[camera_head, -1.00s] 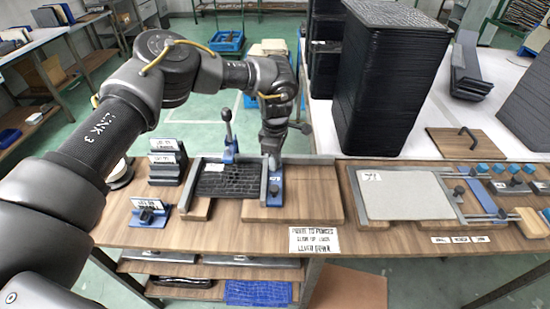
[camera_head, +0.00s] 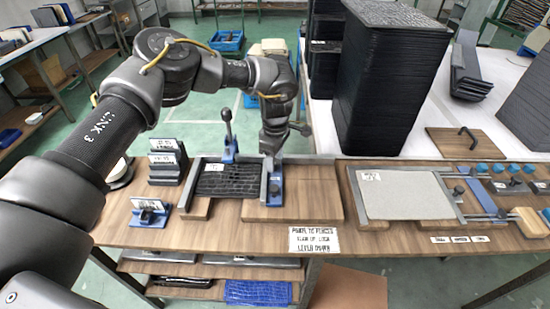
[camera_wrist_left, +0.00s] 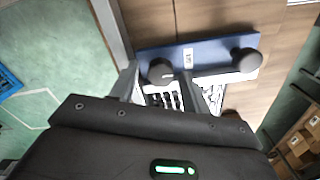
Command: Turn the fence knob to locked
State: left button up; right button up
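A blue fence block (camera_head: 276,190) with a dark knob sits at the right side of the tray fixture, beside the grey fence rail (camera_head: 264,181). In the left wrist view the blue block (camera_wrist_left: 215,52) carries a small white label and two dark round knobs, one at left (camera_wrist_left: 160,71) and one at right (camera_wrist_left: 246,60). My left gripper (camera_head: 272,153) points down just above the block. In the left wrist view its fingers (camera_wrist_left: 157,84) are apart, with the left knob between or just beyond them; contact cannot be told. My right gripper is not in view.
A black textured panel (camera_head: 228,180) lies in the fixture, with a tall lever (camera_head: 228,130) behind it. Labelled stands (camera_head: 150,213) are at left. A grey panel fixture (camera_head: 405,194) is at right, below a tall black stack (camera_head: 385,80). The board right of the block is clear.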

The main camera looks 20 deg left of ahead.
pick_arm(q)
jog(key=shift+o, duration=0.2)
notch_tip(320, 180, up, 11)
jog(key=b, duration=0.1)
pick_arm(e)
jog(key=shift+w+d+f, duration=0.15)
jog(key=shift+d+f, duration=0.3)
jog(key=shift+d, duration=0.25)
